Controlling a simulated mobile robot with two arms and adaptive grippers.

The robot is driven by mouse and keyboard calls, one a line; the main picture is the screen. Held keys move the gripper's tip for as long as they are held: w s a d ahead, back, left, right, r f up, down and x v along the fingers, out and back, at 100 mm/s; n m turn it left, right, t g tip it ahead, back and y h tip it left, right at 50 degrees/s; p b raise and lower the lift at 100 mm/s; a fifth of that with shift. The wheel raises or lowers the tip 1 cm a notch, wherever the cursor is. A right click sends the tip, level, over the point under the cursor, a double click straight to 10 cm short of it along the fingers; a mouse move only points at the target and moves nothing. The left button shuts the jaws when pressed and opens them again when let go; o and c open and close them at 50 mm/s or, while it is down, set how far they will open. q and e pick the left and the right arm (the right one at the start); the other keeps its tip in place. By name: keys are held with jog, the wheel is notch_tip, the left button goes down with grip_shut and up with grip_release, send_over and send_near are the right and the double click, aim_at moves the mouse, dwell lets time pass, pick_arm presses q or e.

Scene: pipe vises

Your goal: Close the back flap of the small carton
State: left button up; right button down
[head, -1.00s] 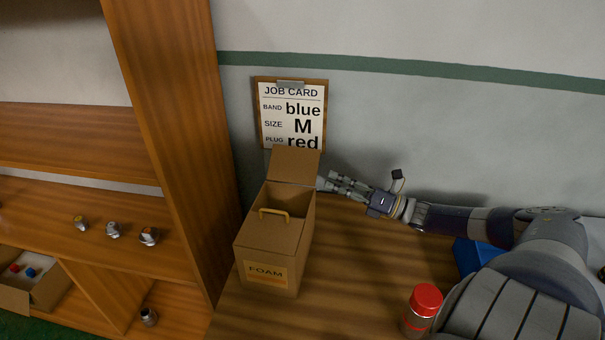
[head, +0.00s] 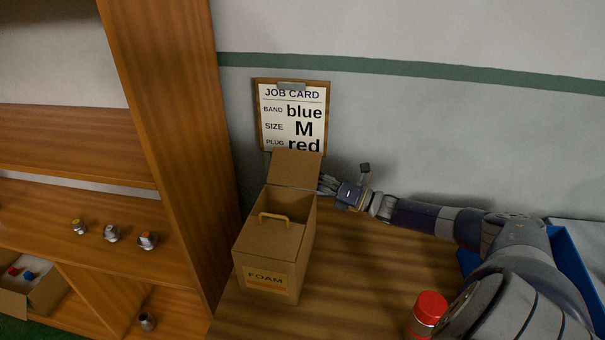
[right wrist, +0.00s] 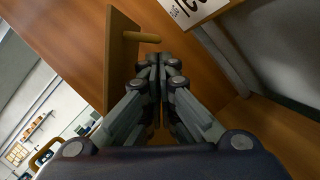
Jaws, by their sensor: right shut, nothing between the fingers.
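The small carton (head: 268,240) stands on the wooden bench in the head view, with a FOAM label on its front. A panel with a tan handle (head: 273,216) covers the front part of its top, and a dark gap shows behind that. The back flap (head: 295,169) stands upright, tilted slightly back. My right gripper (head: 326,184) is shut and empty at the right edge of the flap; its tips look partly hidden there, and contact cannot be told. In the right wrist view the shut fingers (right wrist: 160,62) are beside a brown cardboard panel (right wrist: 121,65). My left gripper is out of view.
A job card (head: 292,115) hangs on the wall just behind the carton. A wooden shelf unit (head: 165,130) rises close on the left. A red-capped bottle (head: 430,306) and a blue bin (head: 572,262) are at the right.

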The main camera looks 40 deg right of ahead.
jog(key=shift+w+a+r, duration=0.15)
jog(key=shift+w+a, duration=0.05)
jog(key=shift+w, duration=0.2)
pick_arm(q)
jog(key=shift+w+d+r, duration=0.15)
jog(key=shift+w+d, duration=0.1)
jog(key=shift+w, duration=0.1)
pick_arm(e)
jog(key=shift+w, duration=0.1)
